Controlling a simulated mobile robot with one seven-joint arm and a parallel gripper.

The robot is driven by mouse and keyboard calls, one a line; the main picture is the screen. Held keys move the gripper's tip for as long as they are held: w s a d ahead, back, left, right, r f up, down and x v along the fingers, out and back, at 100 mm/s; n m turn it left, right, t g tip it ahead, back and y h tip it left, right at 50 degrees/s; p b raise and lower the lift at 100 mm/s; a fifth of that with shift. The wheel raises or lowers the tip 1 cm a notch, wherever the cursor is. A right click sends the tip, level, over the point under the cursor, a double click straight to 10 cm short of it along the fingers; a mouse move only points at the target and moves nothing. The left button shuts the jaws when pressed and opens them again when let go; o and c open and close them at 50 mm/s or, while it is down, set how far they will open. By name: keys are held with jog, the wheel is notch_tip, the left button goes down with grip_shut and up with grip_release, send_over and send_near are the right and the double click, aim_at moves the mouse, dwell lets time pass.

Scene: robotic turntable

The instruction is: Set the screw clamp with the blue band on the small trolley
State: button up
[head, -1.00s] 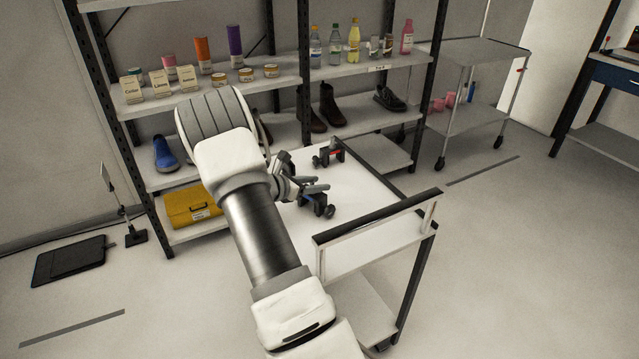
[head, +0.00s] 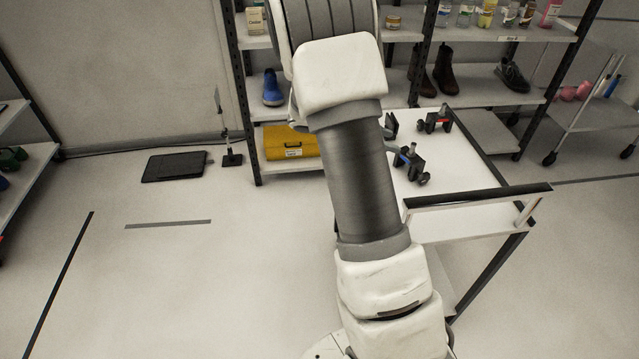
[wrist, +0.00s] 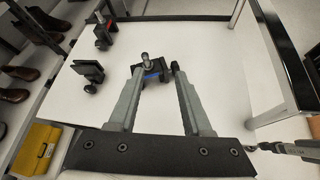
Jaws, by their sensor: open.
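The screw clamp with the blue band (head: 410,162) stands on the white top (head: 455,172) of a handled trolley. In the wrist view the same clamp (wrist: 150,70) is black with a grey screw, at the tips of my gripper. My gripper (wrist: 156,74) is open, its two fingers pointing at the clamp, one tip on each side. Whether they touch it I cannot tell. A clamp with a red band (wrist: 103,32) and a plain dark clamp (wrist: 90,72) stand farther left on the same top. In the head view my arm hides most of the gripper.
A raised handle bar (head: 480,198) runs along the near end of the trolley top. Behind stands a shelf unit with shoes (head: 450,72), bottles and a yellow case (head: 290,142). Another grey trolley (head: 575,112) stands at the back right. The floor at left is mostly clear.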

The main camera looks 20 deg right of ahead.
jog(key=s+a+r+m+t+y, duration=0.2)
jog(key=s+a+r+m+y, duration=0.2)
jog(key=s+a, duration=0.3)
jog(key=s+a+r+m+t+y, duration=0.2)
jog(key=s+a+r+m+y, duration=0.2)
jog(key=a, duration=0.8)
jog(key=s+a+r+m+t+y, duration=0.2)
jog(key=s+a+r+m+y, duration=0.2)
jog(key=s+a, duration=0.5)
notch_tip(320, 180, up, 3)
jog(key=shift+s+a+m+t, duration=0.25)
jog(key=shift+s+m+t, duration=0.2)
jog(key=shift+m, duration=0.65)
notch_tip(320, 180, up, 8)
jog(key=p, duration=0.7)
jog(key=shift+f, duration=0.25)
